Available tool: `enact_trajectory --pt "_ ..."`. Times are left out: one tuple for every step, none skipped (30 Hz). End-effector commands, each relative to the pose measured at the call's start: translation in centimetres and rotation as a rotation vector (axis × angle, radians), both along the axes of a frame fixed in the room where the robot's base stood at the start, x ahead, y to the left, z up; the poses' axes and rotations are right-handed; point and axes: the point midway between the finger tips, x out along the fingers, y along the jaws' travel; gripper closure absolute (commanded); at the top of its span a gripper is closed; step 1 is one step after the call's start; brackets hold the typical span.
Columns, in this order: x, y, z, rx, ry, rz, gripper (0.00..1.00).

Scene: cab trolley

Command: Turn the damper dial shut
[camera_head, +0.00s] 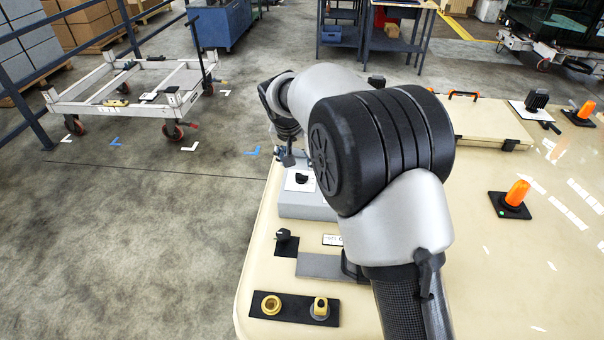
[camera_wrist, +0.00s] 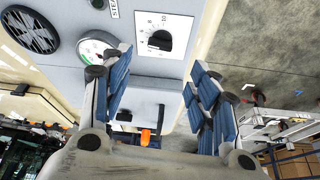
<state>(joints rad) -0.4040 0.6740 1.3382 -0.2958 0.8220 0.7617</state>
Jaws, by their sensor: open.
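A black dial knob (camera_wrist: 160,40) sits on a white plate (camera_wrist: 184,25) with a printed number scale, on a grey panel in the wrist view. I take it as the damper dial; its own label cannot be read. In the head view a black knob (camera_head: 302,178) on a white plate shows on a grey box, just below my gripper. My gripper (camera_wrist: 160,60) is open and empty, with its blue-padded fingers apart either side of the dial in the picture. No contact shows.
A round gauge (camera_wrist: 97,46) and a black vent (camera_wrist: 31,30) are beside the dial. Orange lamps (camera_head: 516,194) stand right.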

Motion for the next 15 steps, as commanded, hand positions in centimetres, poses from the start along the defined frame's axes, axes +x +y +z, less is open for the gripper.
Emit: enact_trajectory --pt "0.4 -0.1 -1.3 -0.001 0.001 0.0 0.45" --pt "0.7 -0.2 -1.9 -0.001 0.001 0.0 0.45" --pt "1.0 -0.2 -2.7 -0.001 0.001 0.0 0.45" --pt "1.3 -0.3 -3.4 -0.001 0.002 0.0 0.45" --pt "1.5 -0.3 -3.9 -0.001 0.001 0.0 0.45" --pt "1.8 -0.4 -4.7 -0.001 0.001 0.001 0.45" --pt "2.0 -0.4 -5.3 -0.001 0.001 0.001 0.45" --pt "2.3 -0.5 -5.7 -0.001 0.0 0.0 0.45" --pt "2.5 -0.5 -6.4 -0.001 0.001 0.001 0.45" --pt "2.7 -0.6 -6.8 0.0 0.0 0.0 0.45" --pt "2.9 -0.6 -7.2 0.0 0.0 0.0 0.45" --pt "3.1 -0.6 -7.7 0.0 -0.001 0.0 0.45" --pt "3.3 -0.7 -8.0 0.0 -0.001 0.0 0.45" --pt "3.4 -0.7 -8.3 -0.001 -0.001 0.001 0.45" --pt "3.5 -0.7 -8.6 -0.001 -0.001 0.001 0.45"
